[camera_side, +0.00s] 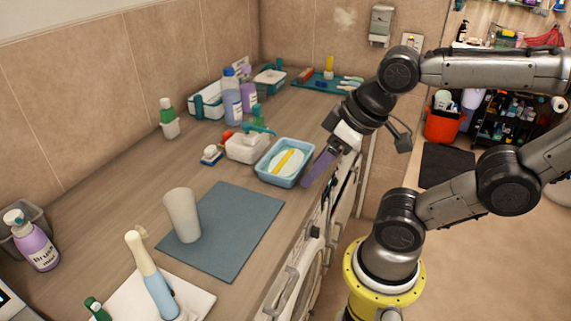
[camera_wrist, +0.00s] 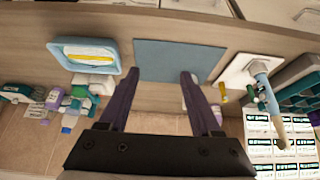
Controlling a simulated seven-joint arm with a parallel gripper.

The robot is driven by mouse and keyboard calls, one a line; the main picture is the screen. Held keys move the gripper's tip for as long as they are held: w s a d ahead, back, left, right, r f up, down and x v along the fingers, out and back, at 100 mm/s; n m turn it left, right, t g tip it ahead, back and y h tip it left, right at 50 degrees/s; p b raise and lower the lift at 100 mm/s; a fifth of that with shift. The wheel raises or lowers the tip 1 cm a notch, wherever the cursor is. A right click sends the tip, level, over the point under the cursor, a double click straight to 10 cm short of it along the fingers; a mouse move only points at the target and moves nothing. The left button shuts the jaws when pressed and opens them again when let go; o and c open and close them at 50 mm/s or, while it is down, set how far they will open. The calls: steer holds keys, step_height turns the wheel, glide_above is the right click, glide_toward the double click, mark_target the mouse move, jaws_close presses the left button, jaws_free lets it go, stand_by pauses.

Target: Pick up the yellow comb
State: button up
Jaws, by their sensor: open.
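The yellow comb (camera_side: 286,160) lies across a white item inside a light-blue basket (camera_side: 269,174) near the counter's front edge. In the wrist view, the comb (camera_wrist: 92,55) shows as a thin yellow strip in the basket (camera_wrist: 111,50) at upper left. My gripper (camera_side: 311,180), with purple fingers, is just right of the basket in the side view, by the counter's edge. In the wrist view, my gripper (camera_wrist: 160,75) is open, with nothing between its fingers. The comb lies left of the fingers there.
A blue-grey mat (camera_side: 236,226) with an upright cup (camera_side: 182,216) lies left of the basket in front. A white soap dispenser (camera_side: 246,147) stands close behind the basket. Bottles (camera_side: 232,99) stand farther back.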

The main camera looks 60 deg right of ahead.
steer(key=w+d+r+n+g, duration=0.15)
steer(key=w+r+n, duration=0.35)
steer(key=n, duration=0.8)
steer(key=n+g, duration=0.4)
steer(key=n, duration=0.1)
glide_above(282, 170)
step_height(282, 170, down, 7)
step_height(282, 170, down, 8)
steer(key=shift+r, duration=0.2)
steer(key=shift+f, duration=2.85)
